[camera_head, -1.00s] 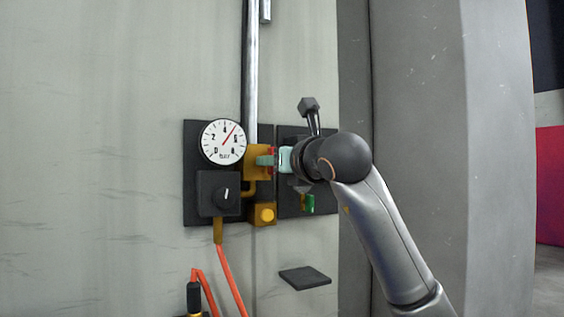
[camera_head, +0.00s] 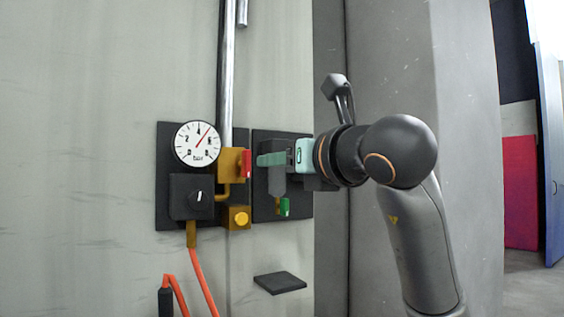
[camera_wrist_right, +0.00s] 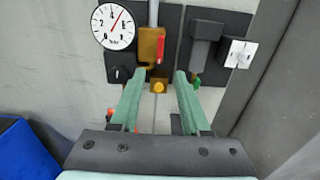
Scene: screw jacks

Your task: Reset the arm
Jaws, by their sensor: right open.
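My right arm comes in from the right in the head view. Its gripper (camera_head: 272,159) has pale green fingers, stands open and holds nothing. It is to the right of the red handle (camera_head: 246,163) on the yellow valve block (camera_head: 232,165), with a gap between them in the picture. In the right wrist view the two fingers (camera_wrist_right: 158,92) are spread apart, pointing toward the wall panel. The red handle (camera_wrist_right: 160,49) stands upright beyond them, clear of both fingertips. My left gripper is in neither view.
A white dial gauge (camera_head: 198,144), a black knob box (camera_head: 191,196) and a yellow button (camera_head: 239,218) are on the panel. An orange hose (camera_head: 203,283) runs down. A grey pillar (camera_head: 390,90) stands at right.

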